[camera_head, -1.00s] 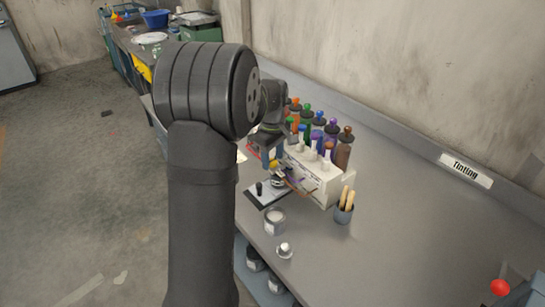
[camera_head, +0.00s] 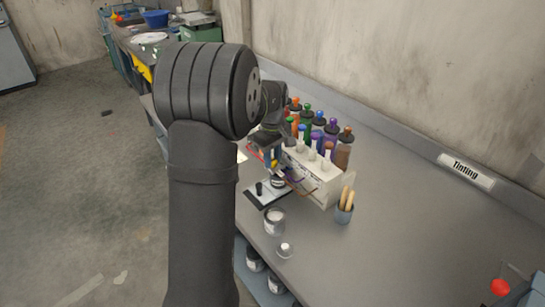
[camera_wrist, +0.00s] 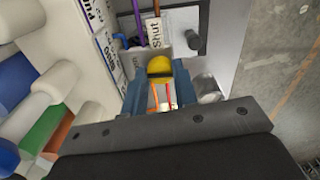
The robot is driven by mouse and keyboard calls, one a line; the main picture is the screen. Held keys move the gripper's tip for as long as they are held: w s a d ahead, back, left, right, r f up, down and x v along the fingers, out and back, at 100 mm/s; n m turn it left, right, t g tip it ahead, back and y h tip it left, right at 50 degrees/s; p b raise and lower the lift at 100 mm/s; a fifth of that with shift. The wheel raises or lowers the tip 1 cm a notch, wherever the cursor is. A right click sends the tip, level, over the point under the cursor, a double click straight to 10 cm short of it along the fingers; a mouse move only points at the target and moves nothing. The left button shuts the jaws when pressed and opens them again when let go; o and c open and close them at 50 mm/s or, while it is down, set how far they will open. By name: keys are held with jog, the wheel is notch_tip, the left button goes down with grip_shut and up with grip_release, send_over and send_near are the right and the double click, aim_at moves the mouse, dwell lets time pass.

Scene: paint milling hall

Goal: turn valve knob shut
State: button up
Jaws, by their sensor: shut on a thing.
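The yellow valve knob (camera_wrist: 160,67) sits between the two blue fingers of my gripper (camera_wrist: 160,85) in the wrist view. The gripper is shut on it. A white label reading "Shut" (camera_wrist: 155,33) lies just beyond the knob. In the head view my gripper (camera_head: 273,160) is at the left end of the white dispenser (camera_head: 325,188) on the bench. My arm hides part of that area, and the knob's pointing direction cannot be made out.
Several tint bottles (camera_head: 343,153) stand behind the dispenser. Purple and orange tubes run near the knob.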

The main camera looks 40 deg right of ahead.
jog(key=m, duration=0.8)
jog(key=shift+m, duration=0.4)
jog(key=m, duration=0.4)
jog(key=shift+m, duration=1.9)
jog(key=o, duration=1)
jog(key=shift+r, duration=0.15)
